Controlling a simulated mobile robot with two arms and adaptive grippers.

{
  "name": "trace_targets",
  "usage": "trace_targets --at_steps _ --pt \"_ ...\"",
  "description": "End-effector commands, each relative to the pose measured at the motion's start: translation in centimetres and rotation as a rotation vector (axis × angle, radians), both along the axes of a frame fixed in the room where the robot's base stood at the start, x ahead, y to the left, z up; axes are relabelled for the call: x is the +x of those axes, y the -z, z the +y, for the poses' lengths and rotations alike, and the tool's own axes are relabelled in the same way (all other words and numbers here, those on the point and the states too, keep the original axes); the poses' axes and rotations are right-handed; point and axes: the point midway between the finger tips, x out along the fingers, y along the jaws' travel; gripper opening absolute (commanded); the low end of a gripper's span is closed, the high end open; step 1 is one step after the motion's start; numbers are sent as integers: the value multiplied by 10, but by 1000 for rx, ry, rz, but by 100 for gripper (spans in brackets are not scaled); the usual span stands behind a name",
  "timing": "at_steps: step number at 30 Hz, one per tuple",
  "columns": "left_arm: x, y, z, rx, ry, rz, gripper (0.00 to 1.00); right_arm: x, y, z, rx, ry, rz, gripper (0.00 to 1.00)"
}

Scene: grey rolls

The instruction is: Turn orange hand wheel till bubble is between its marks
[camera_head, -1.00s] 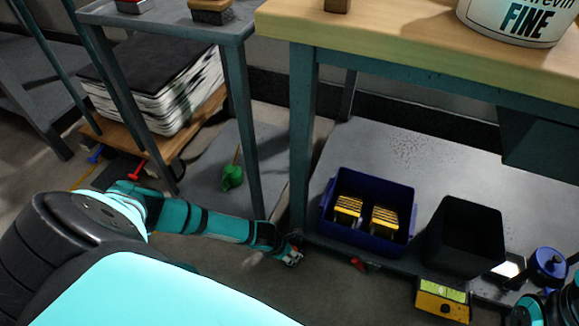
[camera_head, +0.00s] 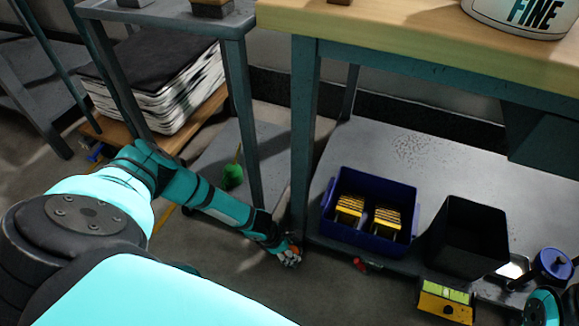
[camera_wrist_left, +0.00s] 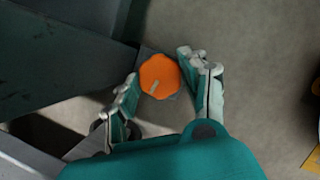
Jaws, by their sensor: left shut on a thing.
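The orange hand wheel (camera_wrist_left: 160,76) sits between the two fingers of my left gripper (camera_wrist_left: 158,84) in the left wrist view, with a pale mark on its face. My left gripper is shut on its rim. In the head view my left gripper (camera_head: 289,256) is low by the foot of the workbench leg, with a bit of orange beside it. A yellow level (camera_head: 445,302) with a green vial lies at the lower right; its bubble is too small to make out. My right gripper is not in view.
A blue bin (camera_head: 330,215) with yellow-black blocks and a black bin (camera_head: 468,236) stand on the bench's low shelf. A small red item (camera_head: 360,264) is at the shelf edge. The bench leg (camera_head: 303,140) rises close beside my left gripper.

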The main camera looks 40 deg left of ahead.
Motion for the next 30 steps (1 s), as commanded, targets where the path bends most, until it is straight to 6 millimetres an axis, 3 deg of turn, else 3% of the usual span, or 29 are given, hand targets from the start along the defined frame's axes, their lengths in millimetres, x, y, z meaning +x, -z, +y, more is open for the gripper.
trace_targets --at_steps 4,5,10,22,30 --pt "1 0 2 4 -2 -2 13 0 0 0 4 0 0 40" --pt "2 0 2 4 -2 -2 46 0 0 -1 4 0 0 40" --pt "1 0 2 3 -2 -1 68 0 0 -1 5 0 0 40" --pt "1 -5 3 2 -4 -3 68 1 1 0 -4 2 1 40" --pt "-10 -39 13 2 -2 -3 68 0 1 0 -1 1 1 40"
